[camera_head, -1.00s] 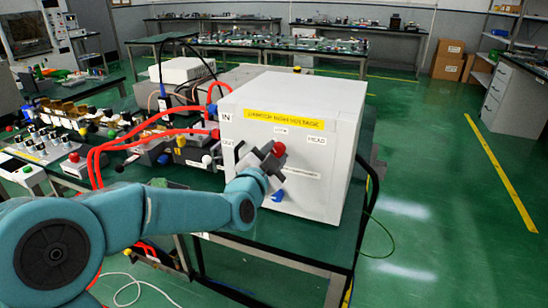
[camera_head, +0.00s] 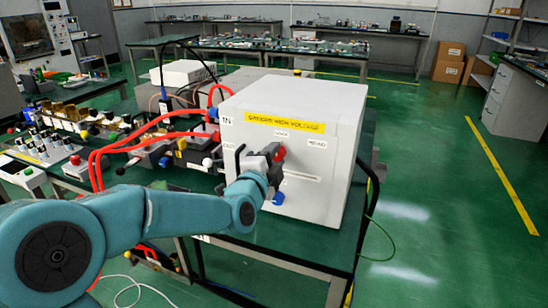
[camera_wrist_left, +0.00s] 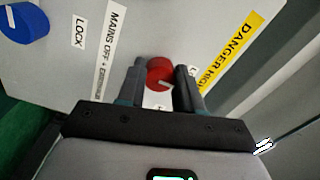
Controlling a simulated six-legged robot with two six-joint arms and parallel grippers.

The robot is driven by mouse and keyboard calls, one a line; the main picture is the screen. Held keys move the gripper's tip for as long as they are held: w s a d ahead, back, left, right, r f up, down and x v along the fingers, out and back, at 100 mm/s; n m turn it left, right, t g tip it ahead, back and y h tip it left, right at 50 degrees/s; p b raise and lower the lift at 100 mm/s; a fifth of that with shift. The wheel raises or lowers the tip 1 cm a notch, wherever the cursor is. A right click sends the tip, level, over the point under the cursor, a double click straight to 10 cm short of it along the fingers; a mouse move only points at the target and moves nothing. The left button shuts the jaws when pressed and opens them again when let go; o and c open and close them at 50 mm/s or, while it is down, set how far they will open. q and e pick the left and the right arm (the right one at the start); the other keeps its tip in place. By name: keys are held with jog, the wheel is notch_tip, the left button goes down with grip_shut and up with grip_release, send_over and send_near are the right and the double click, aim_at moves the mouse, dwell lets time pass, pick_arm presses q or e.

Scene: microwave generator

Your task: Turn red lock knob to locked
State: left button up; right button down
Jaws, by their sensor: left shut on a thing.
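The red lock knob (camera_head: 280,154) is on the front of a white box (camera_head: 335,150). In the left wrist view the red knob (camera_wrist_left: 160,73) sits between the two fingers of my left gripper (camera_wrist_left: 160,80), with a pale pointer mark on its face. My left gripper (camera_head: 270,158) is shut on the knob at the box front, and partly hides the panel around it. A blue knob (camera_head: 278,198) is lower on the same face; it also shows in the left wrist view (camera_wrist_left: 24,22). My right gripper is not in view.
A yellow danger label (camera_head: 284,122) runs above the red knob. Red cables (camera_head: 150,128) and terminals crowd the bench left of the box. The green floor (camera_head: 430,200) to the right is clear.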

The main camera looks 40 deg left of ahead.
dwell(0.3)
pick_arm(q)
jog(key=o, duration=1)
jog(key=shift+o, duration=0.2)
jog(key=b+v, duration=0.1)
jog(key=v, duration=1.5)
jog(key=shift+s+b, duration=0.2)
jog(key=shift+b, duration=0.2)
